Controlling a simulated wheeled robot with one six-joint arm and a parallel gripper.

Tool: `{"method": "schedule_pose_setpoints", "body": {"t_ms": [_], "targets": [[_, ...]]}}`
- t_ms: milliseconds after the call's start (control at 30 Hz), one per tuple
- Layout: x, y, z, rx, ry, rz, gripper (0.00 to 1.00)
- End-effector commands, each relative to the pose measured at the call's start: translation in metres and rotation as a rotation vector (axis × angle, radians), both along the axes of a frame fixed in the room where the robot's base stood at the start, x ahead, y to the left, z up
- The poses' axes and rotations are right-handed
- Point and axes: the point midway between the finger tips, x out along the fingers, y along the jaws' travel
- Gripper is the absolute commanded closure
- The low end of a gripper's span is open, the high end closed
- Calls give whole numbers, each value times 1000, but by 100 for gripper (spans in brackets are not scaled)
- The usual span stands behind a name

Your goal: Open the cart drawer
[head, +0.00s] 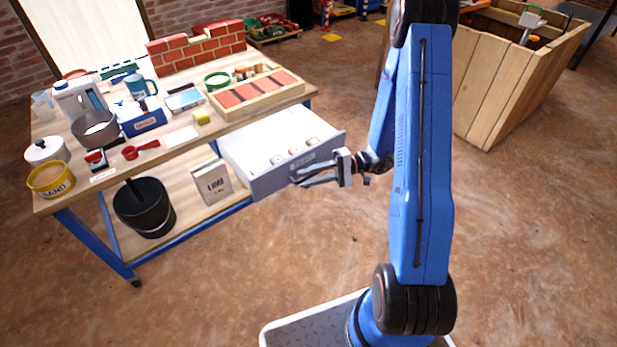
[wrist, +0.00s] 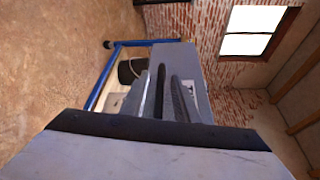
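The cart drawer (head: 262,185) is grey and stands pulled out from under the right part of the cart's wooden top. Several small items lie inside it. My gripper (head: 300,180) is at the drawer's front face, with its fingers pointing left along it. In the wrist view the fingers (wrist: 163,98) reach toward the grey drawer front (wrist: 190,62), and a dark bar, apparently the handle, lies between them. Whether the fingers press on the bar is too small to tell. In the head view the fingers partly hide the handle.
The cart top (head: 180,147) holds a pot, a kettle, a mug, a sand tub and a brick tray. A wooden crate (head: 505,85) is at the back right. The floor before the drawer is clear.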

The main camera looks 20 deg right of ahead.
Motion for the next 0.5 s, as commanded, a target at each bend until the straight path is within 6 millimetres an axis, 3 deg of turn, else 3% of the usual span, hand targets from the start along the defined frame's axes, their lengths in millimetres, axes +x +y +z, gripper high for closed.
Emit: {"method": "schedule_pose_setpoints", "body": {"t_ms": [267, 500], "targets": [[0, -5, 1, 1, 0, 0, 72], [-2, -37, 3, -1, -1, -4, 72]]}}
